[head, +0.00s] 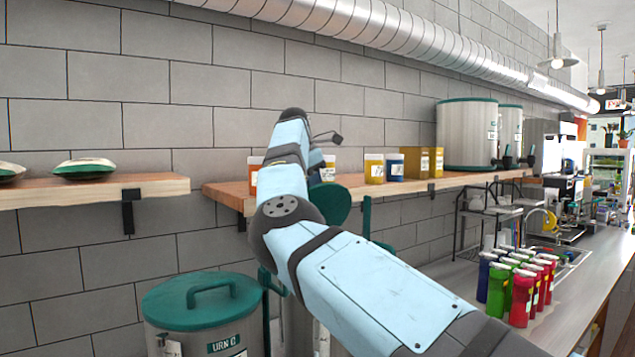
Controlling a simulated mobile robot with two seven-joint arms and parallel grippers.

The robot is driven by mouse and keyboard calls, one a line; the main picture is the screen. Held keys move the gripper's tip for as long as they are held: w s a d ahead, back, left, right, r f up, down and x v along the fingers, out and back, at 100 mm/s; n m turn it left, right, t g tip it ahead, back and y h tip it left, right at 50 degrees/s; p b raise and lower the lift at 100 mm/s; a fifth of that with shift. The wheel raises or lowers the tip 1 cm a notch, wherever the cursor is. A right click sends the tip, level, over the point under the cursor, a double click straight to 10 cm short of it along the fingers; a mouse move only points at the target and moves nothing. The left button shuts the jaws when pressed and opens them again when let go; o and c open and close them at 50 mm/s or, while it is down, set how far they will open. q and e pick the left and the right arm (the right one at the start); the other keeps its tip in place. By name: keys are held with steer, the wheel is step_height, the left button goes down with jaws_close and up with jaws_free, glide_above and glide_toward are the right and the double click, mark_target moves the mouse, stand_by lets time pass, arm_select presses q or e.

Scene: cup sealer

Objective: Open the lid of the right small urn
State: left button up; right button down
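An urn labelled URN C (225,343) stands at the lower left, its green lid (203,300) with a bar handle lying flat on top. To its right, a second urn (318,338) is mostly hidden behind my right arm. A round green disc (338,203), which looks like a lid tilted up on edge, shows partly behind the same arm above that urn. My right arm crosses from the lower right and bends upward in front of it. The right gripper is hidden behind the arm, so its hold cannot be seen. My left gripper is out of view.
A wooden shelf (470,181) on the wall carries yellow and blue containers (395,167) and large steel urns (467,135). A left shelf (95,191) holds green-and-white items. Several coloured bottles (522,297) stand on the right counter, beside a sink.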

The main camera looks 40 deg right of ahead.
steer(key=shift+w+a+f, duration=0.15)
steer(key=shift+w+f, duration=0.2)
steer(key=shift+w, duration=0.15)
steer(key=c, duration=1.3)
jaws_free()
steer(key=shift+w, duration=0.1)
steer(key=shift+o, duration=0.9)
steer(key=shift+w+f+g, duration=0.3)
steer(key=shift+w, duration=0.35)
steer(key=shift+s+r, duration=0.25)
steer(key=v, duration=0.7)
steer(key=shift+w, duration=0.25)
